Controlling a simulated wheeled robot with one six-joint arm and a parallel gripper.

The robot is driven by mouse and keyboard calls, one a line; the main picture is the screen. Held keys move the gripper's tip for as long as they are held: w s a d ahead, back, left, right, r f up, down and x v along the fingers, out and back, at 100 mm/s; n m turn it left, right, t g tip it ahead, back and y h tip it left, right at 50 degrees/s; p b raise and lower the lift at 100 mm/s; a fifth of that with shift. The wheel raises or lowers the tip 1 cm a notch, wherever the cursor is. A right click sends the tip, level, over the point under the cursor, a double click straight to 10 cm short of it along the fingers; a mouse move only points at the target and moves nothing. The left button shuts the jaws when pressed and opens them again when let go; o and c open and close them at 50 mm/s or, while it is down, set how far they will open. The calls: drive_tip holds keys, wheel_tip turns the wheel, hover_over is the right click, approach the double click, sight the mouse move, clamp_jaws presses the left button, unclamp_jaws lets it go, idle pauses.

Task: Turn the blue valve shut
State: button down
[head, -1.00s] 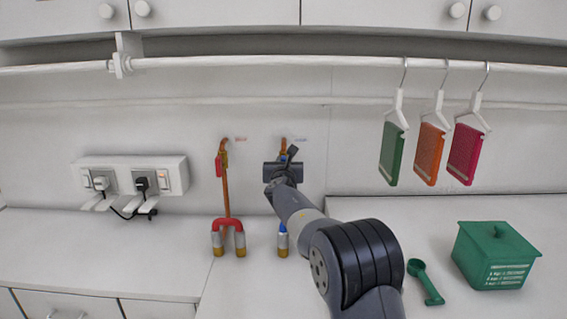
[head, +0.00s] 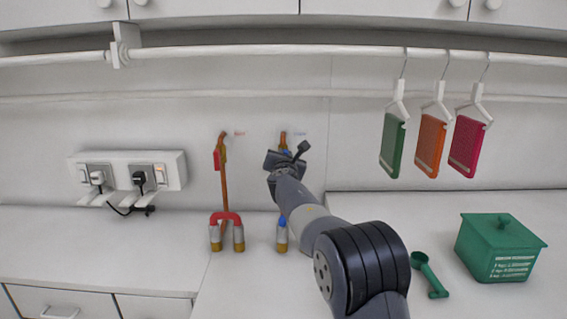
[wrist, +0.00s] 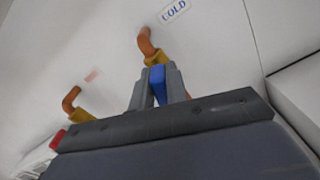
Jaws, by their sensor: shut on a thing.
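The blue valve handle (wrist: 158,84) sits between the two fingers of my gripper (wrist: 158,88) in the wrist view, below a brass fitting and a copper pipe (wrist: 147,42). A "COLD" label (wrist: 174,10) is on the wall above it. My gripper is shut on the blue handle. The exact angle of the handle is hard to tell.
A red-handled valve (head: 216,159) on another copper pipe (head: 224,185) stands to the left. A green box (head: 500,250), a green scoop (head: 428,275) and hanging cards (head: 430,146) are at right.

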drive_tip(key=m+b, duration=0.1)
drive_tip(key=m, duration=0.1)
drive_tip(key=m+b, duration=0.1)
drive_tip(key=shift+d+f+m+b, duration=0.3)
drive_tip(key=shift+f+m+b, duration=0.05)
drive_tip(key=shift+m, duration=0.05)
drive_tip(key=shift+d+f+m+b, duration=0.1)
drive_tip(key=shift+f+m+b, duration=0.1)
drive_tip(key=shift+m+b, duration=1.2)
drive_tip(key=shift+d+f+m+b, duration=0.2)
drive_tip(key=shift+m+b, duration=0.55)
drive_tip(key=shift+m, duration=1.25)
drive_tip(key=shift+d+f+m+b, duration=0.1)
drive_tip(key=shift+f+m+b, duration=0.15)
drive_tip(key=shift+m+b, duration=1.15)
drive_tip(key=shift+m, duration=0.5)
drive_tip(key=c, duration=1.4)
unclamp_jaws()
